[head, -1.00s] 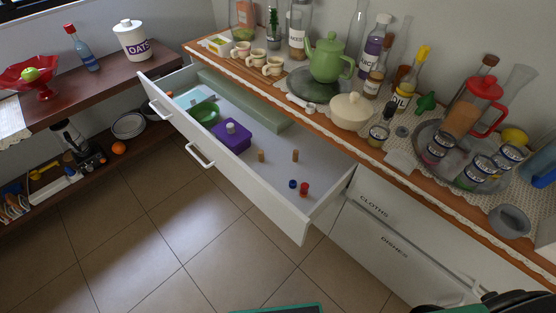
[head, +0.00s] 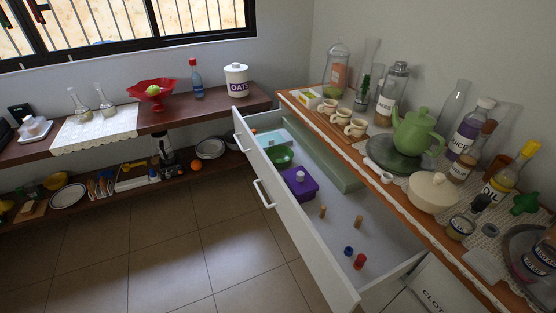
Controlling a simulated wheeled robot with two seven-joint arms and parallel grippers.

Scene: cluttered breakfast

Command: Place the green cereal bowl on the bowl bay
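A green bowl (head: 280,157) sits inside the open drawer (head: 340,285), towards its far end. It is beside a purple lidded box (head: 299,186) and in front of a pale blue flat piece (head: 270,139). No label marks a bowl bay, so I cannot tell which spot it is. A white bowl or dish (head: 210,149) stands on the low wooden shelf at the back. Neither of my grippers shows in the head view.
The drawer also holds wooden pegs (head: 358,222) and small red and blue pieces (head: 360,261). The crowded counter (head: 351,156) carries a green teapot (head: 417,131) and several jars. A red fruit stand (head: 156,94) is on the left counter. The tiled floor (head: 170,245) is clear.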

